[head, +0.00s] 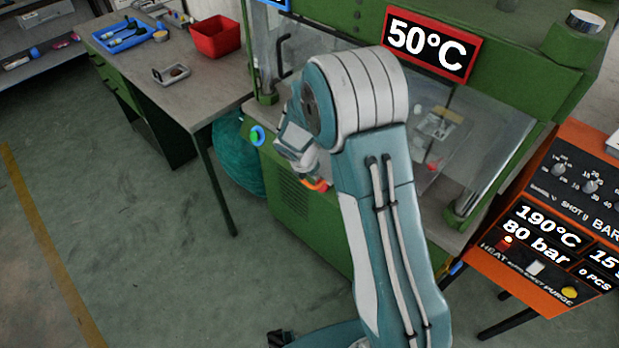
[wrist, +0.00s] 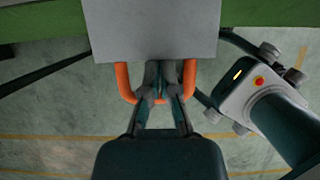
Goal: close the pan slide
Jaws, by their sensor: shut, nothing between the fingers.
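The pan slide shows in the wrist view as a flat grey plate (wrist: 150,30) with a U-shaped orange handle (wrist: 124,82) on its near edge. In the head view a bit of the orange handle (head: 317,184) shows low at the front of the green press, mostly hidden behind my arm. My gripper (wrist: 162,74) is shut and empty. Its fingers overlap the handle's crossbar, between its two sides, with the tips close to the plate's edge. I cannot tell whether they touch. How far the slide stands out is hidden in the head view.
The green press (head: 300,228) has a clear guard (head: 478,155) and a 50°C display (head: 430,42). An orange control panel (head: 545,235) stands at right. A workbench (head: 205,92) at left carries a red bin (head: 216,38) and a blue tray (head: 122,36). Floor at left is clear.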

